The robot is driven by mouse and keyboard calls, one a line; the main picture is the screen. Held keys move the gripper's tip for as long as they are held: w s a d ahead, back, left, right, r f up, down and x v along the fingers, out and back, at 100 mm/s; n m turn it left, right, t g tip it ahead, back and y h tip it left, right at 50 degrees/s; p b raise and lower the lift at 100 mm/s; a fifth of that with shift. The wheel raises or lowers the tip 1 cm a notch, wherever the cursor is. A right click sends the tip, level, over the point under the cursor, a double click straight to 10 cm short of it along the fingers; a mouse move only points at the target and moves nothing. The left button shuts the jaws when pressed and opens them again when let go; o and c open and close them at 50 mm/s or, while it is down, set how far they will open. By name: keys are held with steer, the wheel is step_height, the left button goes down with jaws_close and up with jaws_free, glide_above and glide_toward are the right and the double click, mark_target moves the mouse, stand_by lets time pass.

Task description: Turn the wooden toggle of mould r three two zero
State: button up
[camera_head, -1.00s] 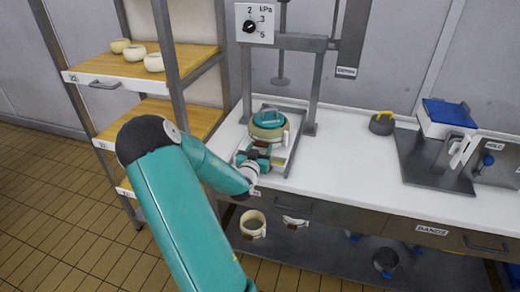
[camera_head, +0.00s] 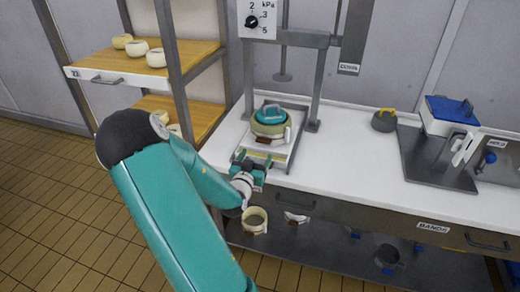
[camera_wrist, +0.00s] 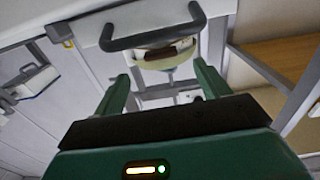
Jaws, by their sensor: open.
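A round cream mould (camera_head: 270,127) with a teal lid (camera_head: 271,114) stands on a tray under the press frame on the white bench. A small brown piece, likely its wooden toggle (camera_head: 264,140), shows on its front; the mould's label is not readable. My gripper (camera_head: 250,166) is open and empty, in front of the mould and apart from it. In the wrist view my gripper (camera_wrist: 163,88) has its two green fingers spread. A pale rounded thing with a brown patch, likely the mould (camera_wrist: 165,58), lies beyond and between them, partly covered by a dark bar handle.
The press frame (camera_head: 312,85) rises around the mould, with a kPa dial (camera_head: 257,20) above. A shelf rack (camera_head: 175,65) with cheeses stands close on the left. Other moulds (camera_head: 254,221) are below the bench. A blue-lidded box (camera_head: 448,113) stands right. The bench between is mostly clear.

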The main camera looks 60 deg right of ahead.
steer(key=s+a, duration=0.1)
steer(key=a, duration=0.5)
steer(key=shift+a, duration=0.1)
stand_by(0.3)
steer(key=w+a+r+n+t+y, duration=0.1)
steer(key=w+a+n+t+y, duration=0.15)
steer(key=w+a+y, duration=0.45)
steer(key=w+a+r+n+t+y, duration=0.1)
steer(key=w+a+r+t+y, duration=0.15)
steer(key=w+a, duration=0.7)
steer(key=a+r+n+t+y, duration=0.1)
steer(key=a+r+n+y, duration=0.25)
steer(key=a, duration=0.55)
steer(key=s+a+r+n+y, duration=0.2)
steer(key=a+r+n+y, duration=0.25)
steer(key=a, duration=0.55)
steer(key=s+a+r+n+g, duration=0.1)
steer(key=s+a+r+n, duration=0.1)
steer(key=s, duration=0.4)
steer(key=s+a+r+n+g, duration=0.2)
steer(key=s+a+r, duration=0.2)
steer(key=s+a, duration=0.2)
steer(key=shift+s+r, duration=0.15)
steer(key=shift+s, duration=0.3)
